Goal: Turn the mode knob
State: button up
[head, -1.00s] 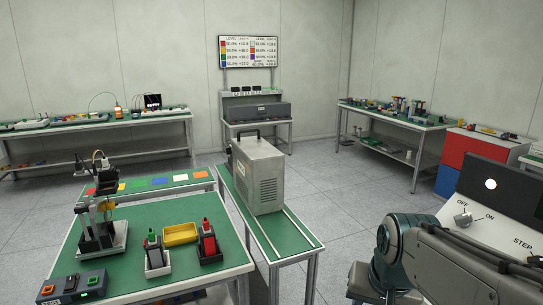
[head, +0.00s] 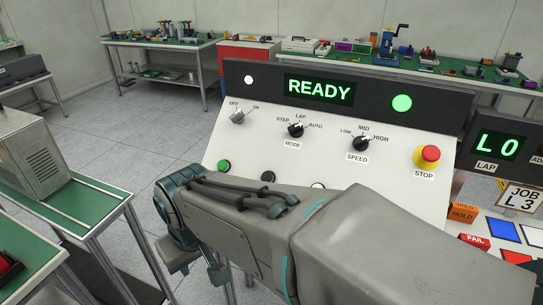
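The mode knob (head: 296,130) is a small black knob on the white sloping face of the control panel (head: 240,153). STEP, LAP and AUTO are printed around it and MODE below it. Its pointer is too small to read with certainty. My arm (head: 250,225) crosses the lower part of the panel, below and apart from the knob. I cannot make out my gripper; the far end of the arm bends down at the left and is hidden behind my own links.
The panel also has an OFF/ON switch (head: 237,116), a speed knob (head: 361,143), a red STOP button (head: 429,155) and a green button (head: 224,166). The display (head: 319,90) reads READY and a green lamp (head: 402,103) is lit. Green-topped benches stand left and behind.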

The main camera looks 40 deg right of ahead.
aim_at(296, 130)
jog(key=z, duration=0.65)
jog(key=i, duration=0.25)
jog(key=z, duration=0.9)
